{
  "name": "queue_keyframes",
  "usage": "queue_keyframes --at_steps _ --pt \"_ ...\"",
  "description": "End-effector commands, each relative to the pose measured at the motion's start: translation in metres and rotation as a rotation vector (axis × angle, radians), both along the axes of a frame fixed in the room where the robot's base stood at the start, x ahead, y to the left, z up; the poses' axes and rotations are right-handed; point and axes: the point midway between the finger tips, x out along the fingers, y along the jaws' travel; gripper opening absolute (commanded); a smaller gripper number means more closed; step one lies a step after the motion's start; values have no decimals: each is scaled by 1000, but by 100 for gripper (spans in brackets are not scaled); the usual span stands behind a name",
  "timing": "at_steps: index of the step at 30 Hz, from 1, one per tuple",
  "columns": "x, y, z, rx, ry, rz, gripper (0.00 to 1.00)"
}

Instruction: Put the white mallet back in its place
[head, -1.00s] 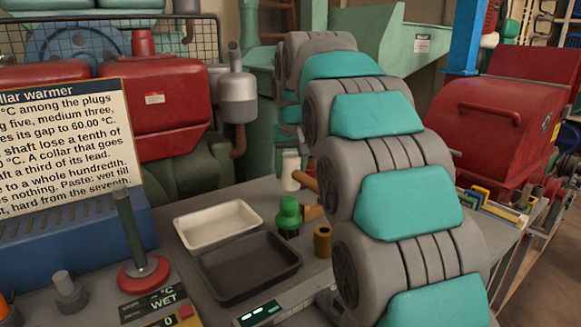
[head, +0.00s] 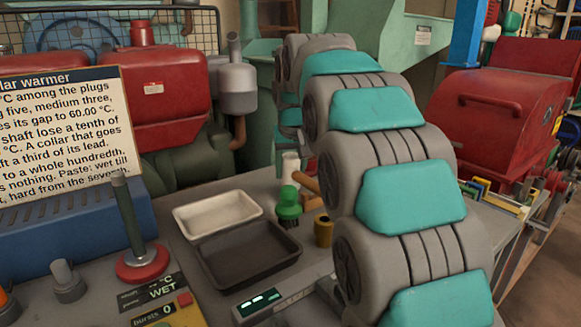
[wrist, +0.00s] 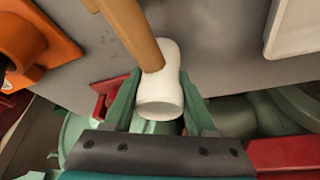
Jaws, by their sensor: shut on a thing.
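The white mallet has a white head and a wooden handle. In the wrist view, its head (wrist: 160,100) sits between the green fingers of my gripper (wrist: 160,112), which is shut on it. The handle (wrist: 132,28) runs up and away to the top left. In the head view, the white head (head: 290,168) and part of the handle (head: 306,181) show left of my arm, behind a green-topped thing. My gripper is mostly hidden there. I cannot make out the mallet's place for certain.
A white tray (head: 217,212) and a dark tray (head: 248,268) lie on the grey bench. A green brush-like thing (head: 288,207) and a brass-coloured cylinder (head: 323,232) stand near the mallet. In the wrist view, an orange holder-like part (wrist: 30,40) is at the top left.

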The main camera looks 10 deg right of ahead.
Motion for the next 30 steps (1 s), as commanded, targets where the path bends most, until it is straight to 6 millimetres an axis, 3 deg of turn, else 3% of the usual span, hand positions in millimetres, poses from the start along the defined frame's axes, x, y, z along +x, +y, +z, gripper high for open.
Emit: queue_keyframes --at_steps 13,14,23,30 --pt "0 0 -12 0 -1 0 0" --pt "0 0 -11 0 -2 0 58" --pt "0 0 -11 0 -1 0 91" --pt "0 0 -11 0 -1 0 91"
